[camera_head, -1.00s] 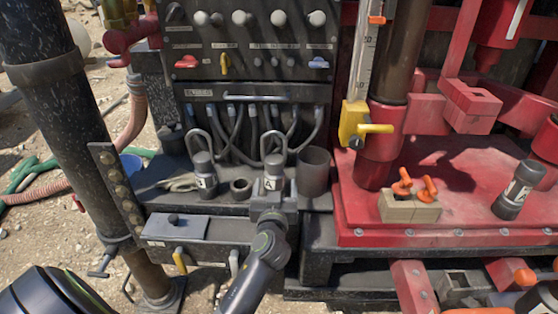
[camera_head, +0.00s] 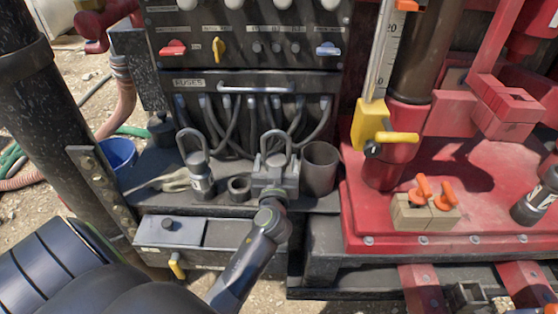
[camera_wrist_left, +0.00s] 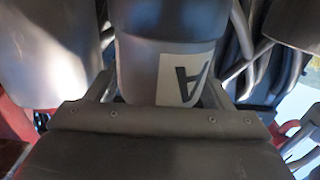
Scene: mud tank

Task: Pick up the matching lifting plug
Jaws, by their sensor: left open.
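My left gripper (camera_head: 272,180) is open around or right in front of a dark grey lifting plug (camera_head: 275,158) with a U-shaped bail, on the dark ledge. The gripper hides most of this plug's body in the head view. Another dark plug with a white label (camera_head: 538,205) lies tilted on the red deck at the right. My right gripper is out of view.
A short ring (camera_head: 239,188) sits between the two bailed plugs. An open dark cup (camera_head: 319,168) stands close to the right of the gripper. Hoses (camera_head: 235,120) hang behind.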

